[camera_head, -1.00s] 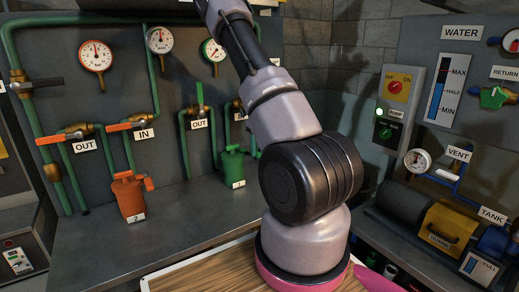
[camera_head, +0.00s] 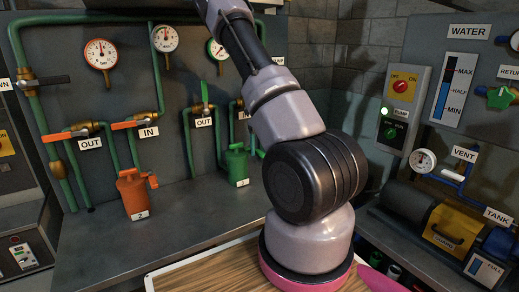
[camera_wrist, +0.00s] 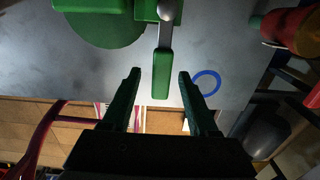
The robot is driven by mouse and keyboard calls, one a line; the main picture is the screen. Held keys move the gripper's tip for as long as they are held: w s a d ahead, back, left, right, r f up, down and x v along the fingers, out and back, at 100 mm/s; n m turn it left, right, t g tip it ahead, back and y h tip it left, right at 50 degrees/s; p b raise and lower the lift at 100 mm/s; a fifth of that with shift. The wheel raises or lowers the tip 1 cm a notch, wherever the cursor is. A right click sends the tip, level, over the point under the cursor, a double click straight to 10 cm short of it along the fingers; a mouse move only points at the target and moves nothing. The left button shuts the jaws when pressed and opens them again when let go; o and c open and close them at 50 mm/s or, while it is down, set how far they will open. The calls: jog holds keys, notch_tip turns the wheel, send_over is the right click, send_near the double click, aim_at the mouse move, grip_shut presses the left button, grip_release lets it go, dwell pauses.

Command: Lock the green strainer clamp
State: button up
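The green strainer (camera_head: 237,168), labelled 1, stands on the grey bench below the pipes in the head view. In the wrist view its green body (camera_wrist: 105,25) fills the top left. Its clamp lever (camera_wrist: 161,74), a metal arm with a green grip, points down the picture. My gripper (camera_wrist: 160,84) is open, with a dark green finger on each side of the grip's lower end in the picture. Gaps show on both sides; I cannot tell the depth between them. My gripper is out of sight in the head view.
An orange strainer (camera_head: 133,194) labelled 2 stands left of the green one. Pipes and orange-handled valves (camera_head: 70,133) line the wall behind. A red object (camera_wrist: 290,30) is at the wrist view's upper right. A blue ring (camera_wrist: 206,83) shows beside the right finger.

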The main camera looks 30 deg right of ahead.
aim_at(259, 151)
notch_tip(259, 151, up, 11)
dwell(0.6)
jog(key=shift+f, duration=0.1)
